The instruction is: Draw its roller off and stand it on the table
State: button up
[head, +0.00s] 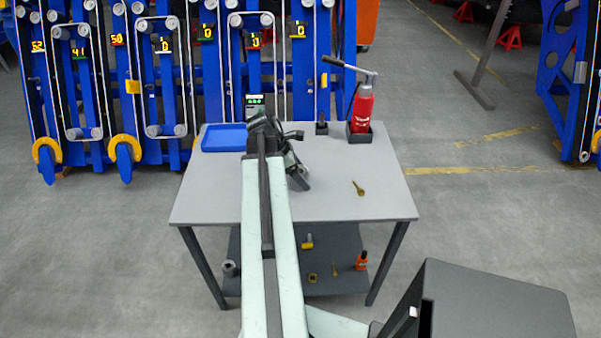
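The grey table (340,200) stands in the middle of the head view. My arm reaches over it from the front. My gripper (300,180) is over the table's middle, angled down to the right; its fingers are dark and too small to tell open from shut. Behind the table stands a blue harvester chassis (96,85) with looped belts on grey rollers (153,130) and small number displays. Yellow-rimmed wheels (124,148) sit low at its left. Which roller is meant cannot be told. My arm hides part of the chassis and table.
The lower shelf (335,255) holds several small items. The table's front right is clear.

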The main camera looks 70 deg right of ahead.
jog(key=p+v, duration=0.7)
jog(key=shift+r, duration=0.35)
jog(key=shift+w+a, duration=0.15)
